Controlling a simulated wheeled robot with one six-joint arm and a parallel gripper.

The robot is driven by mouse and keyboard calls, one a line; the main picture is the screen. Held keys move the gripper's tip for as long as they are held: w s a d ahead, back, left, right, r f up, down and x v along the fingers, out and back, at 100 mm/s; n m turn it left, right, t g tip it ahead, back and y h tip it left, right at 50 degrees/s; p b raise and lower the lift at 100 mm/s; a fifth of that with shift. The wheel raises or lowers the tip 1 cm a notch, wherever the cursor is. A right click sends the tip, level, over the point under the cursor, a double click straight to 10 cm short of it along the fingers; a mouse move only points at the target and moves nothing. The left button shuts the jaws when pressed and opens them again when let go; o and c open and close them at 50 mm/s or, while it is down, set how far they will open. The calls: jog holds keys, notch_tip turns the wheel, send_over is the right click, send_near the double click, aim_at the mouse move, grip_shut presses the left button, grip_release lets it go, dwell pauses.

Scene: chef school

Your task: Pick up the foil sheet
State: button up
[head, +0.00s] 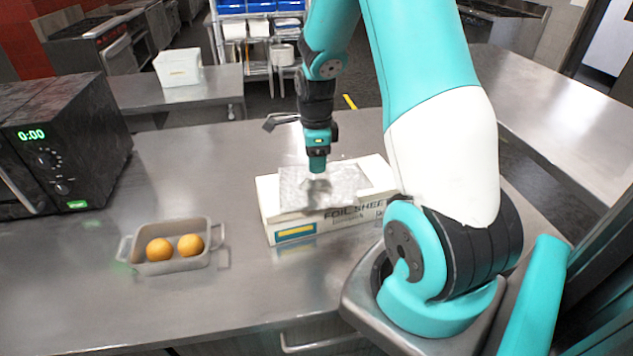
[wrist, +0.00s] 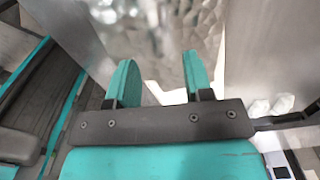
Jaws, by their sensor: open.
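A crinkled silver foil sheet (head: 350,180) lies on top of a white box (head: 290,222) labelled as foil sheets, in the middle of the counter. The foil sheet (wrist: 170,35) also shows in the wrist view, bright and wrinkled beyond the fingers. My gripper (head: 318,178) points down over the left part of the foil. In the wrist view my gripper (wrist: 160,82) has its two teal fingers apart with nothing held between them. I cannot tell whether the fingertips touch the foil.
A grey baking dish (head: 150,267) with two orange round items stands left of the box. A black microwave (head: 62,140) is at the far left. The steel counter (head: 235,300) is clear in front of the box. Another table with a white container (head: 178,68) stands behind.

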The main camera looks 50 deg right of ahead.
aim_at(316, 178)
jog(key=shift+f+p, duration=1.15)
jog(key=shift+f, duration=1.7)
grip_shut()
